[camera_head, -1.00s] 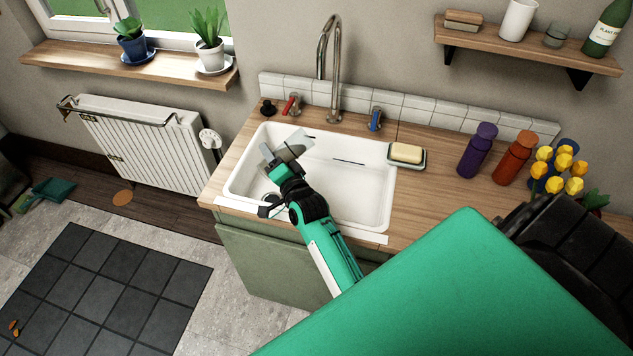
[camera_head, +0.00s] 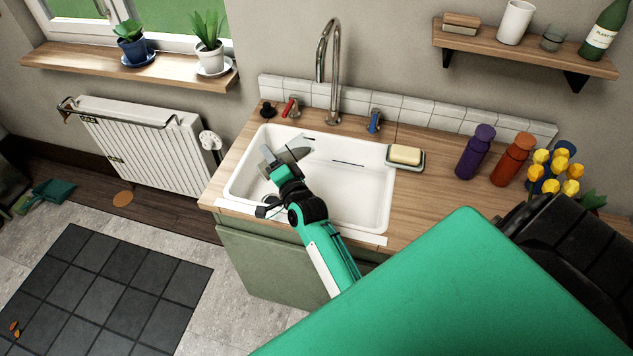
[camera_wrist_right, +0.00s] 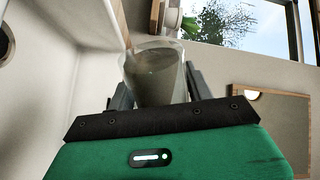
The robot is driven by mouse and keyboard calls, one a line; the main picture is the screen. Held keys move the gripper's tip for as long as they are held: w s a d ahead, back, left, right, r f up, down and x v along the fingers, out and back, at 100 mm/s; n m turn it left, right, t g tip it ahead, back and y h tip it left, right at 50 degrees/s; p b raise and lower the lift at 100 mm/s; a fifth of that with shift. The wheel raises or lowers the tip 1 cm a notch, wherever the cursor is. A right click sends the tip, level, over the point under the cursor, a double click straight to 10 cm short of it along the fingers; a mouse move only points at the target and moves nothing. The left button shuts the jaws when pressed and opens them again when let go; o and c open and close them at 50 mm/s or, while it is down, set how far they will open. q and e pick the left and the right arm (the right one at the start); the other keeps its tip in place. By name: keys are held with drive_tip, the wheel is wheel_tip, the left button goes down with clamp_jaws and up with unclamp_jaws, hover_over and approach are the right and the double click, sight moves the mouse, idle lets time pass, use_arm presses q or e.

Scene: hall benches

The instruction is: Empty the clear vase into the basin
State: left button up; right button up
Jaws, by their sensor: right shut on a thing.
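The clear vase (camera_head: 299,146) is in my right gripper (camera_head: 279,160), above the left part of the white basin (camera_head: 372,205). It lies tilted well over, its far end toward the right. In the right wrist view the vase (camera_wrist_right: 156,76) stands between the two fingers of the right gripper (camera_wrist_right: 152,88), which are shut on it. It looks grey and murky through its wall; I cannot tell how much liquid is inside. No stream shows clearly. My left gripper is not in view.
The tall faucet (camera_head: 331,75) rises behind the basin, between red (camera_head: 291,107) and blue (camera_head: 375,121) taps. A soap dish (camera_head: 405,158) sits at the basin's right edge. Purple (camera_head: 475,152) and orange (camera_head: 513,158) bottles and yellow flowers (camera_head: 556,172) stand farther right.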

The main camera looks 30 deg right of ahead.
drive_tip(key=shift+f+m, duration=0.35)
drive_tip(key=shift+m, duration=0.15)
idle(0.4)
drive_tip(key=shift+f+m, duration=0.25)
drive_tip(key=shift+m, duration=0.05)
drive_tip(key=shift+d+m, duration=0.1)
drive_tip(key=shift+m, duration=0.7)
idle(0.3)
